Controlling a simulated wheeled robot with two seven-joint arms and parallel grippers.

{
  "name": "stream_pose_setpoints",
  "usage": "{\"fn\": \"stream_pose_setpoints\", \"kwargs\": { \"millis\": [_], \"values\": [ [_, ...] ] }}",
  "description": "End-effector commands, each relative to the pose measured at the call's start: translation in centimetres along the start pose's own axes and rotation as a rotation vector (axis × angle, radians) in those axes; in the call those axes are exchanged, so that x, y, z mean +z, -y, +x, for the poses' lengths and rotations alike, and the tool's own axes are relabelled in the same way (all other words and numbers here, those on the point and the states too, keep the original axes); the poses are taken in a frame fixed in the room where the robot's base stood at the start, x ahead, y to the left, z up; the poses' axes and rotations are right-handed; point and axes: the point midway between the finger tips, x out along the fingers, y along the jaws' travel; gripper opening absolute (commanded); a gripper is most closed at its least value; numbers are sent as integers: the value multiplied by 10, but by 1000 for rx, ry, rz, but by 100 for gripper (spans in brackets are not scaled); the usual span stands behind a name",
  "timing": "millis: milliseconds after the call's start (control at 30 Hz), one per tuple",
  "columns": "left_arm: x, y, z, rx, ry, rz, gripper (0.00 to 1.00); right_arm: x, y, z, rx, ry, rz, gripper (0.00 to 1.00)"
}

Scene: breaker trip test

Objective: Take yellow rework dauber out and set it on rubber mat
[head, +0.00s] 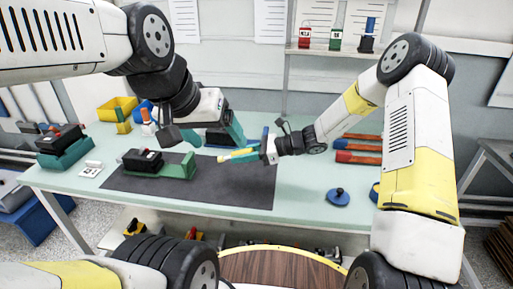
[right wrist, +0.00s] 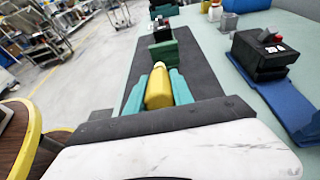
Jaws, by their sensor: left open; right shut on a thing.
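The yellow rework dauber (head: 238,154) is in my right gripper (head: 262,152), lying roughly level above the rubber mat. In the right wrist view the dauber (right wrist: 158,88) sits between the two teal fingers, which are shut on it. The dark grey rubber mat (head: 240,190) lies on the pale green bench, with much of its right part bare; it also shows in the right wrist view (right wrist: 200,72). My left gripper (head: 213,136) is open above the back of the mat, close to a black breaker, and partly hides it.
A black breaker (head: 142,159) in a green cradle (head: 178,168) stands on the mat's left part. A yellow bin (head: 117,109) stands behind.

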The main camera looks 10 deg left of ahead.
Motion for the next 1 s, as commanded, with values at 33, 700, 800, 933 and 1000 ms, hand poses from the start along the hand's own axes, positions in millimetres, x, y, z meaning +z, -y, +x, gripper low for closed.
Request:
{"fn": "stream_pose_setpoints", "kwargs": {
  "millis": [33,700,800,933,1000],
  "values": [
    [0,0,0,0,0,0,81,-2,2,2,-24,18,12,0],
    [0,0,0,0,0,0,81,-43,7,20,-68,51,20,0],
    [0,0,0,0,0,0,81,-51,8,23,-68,51,19,0],
    [0,0,0,0,0,0,81,-59,8,25,-68,51,18,0],
    [0,0,0,0,0,0,81,-62,8,26,-68,51,18,0]
  ]
}}
